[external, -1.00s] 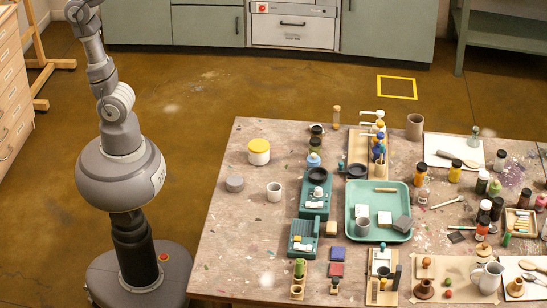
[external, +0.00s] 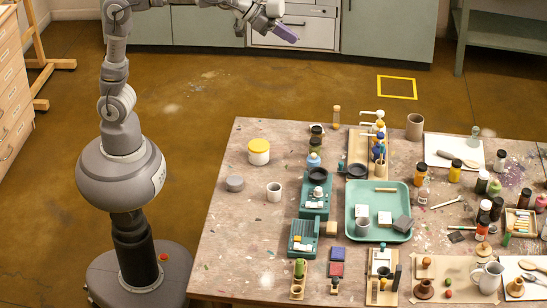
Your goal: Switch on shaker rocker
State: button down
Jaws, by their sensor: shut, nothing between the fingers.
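Two teal bench devices stand on the left half of the paint-stained table. The rear one (external: 313,208) has a dark round top and white parts on its front; it may be the shaker. The front one (external: 303,246) has a small orange spot and a pale part. The rocker is too small to make out on either. My gripper (external: 288,34) is at the top of the view, shut and empty. In the picture it is above and left of the devices, over the floor beyond the table's far edge, well apart from both.
A yellow-lidded jar (external: 259,152), a grey puck (external: 235,184) and a white cup (external: 274,192) stand to the left. Bottles crowd the right side. The table's front left is mostly clear.

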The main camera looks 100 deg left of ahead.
jog(key=w+d+f+g, duration=0.2)
jog(key=w+f, duration=0.2)
jog(key=f, duration=0.7)
jog(key=w+d+f+g, duration=0.1)
jog(key=w+f+g, duration=0.15)
jog(key=f, duration=0.95)
jog(key=g, duration=0.3)
send_over(321, 202)
jog(key=s, duration=0.5)
notch_tip(321, 202, down, 18)
jog(key=shift+s+d+r, duration=0.1)
jog(key=shift+r, duration=0.05)
jog(key=b+x, duration=0.2)
jog(key=x, duration=0.5)
jog(key=b+x, duration=0.3)
jog(key=x, duration=0.4)
jog(key=shift+s+a, duration=0.2)
jog(key=shift+a, duration=0.05)
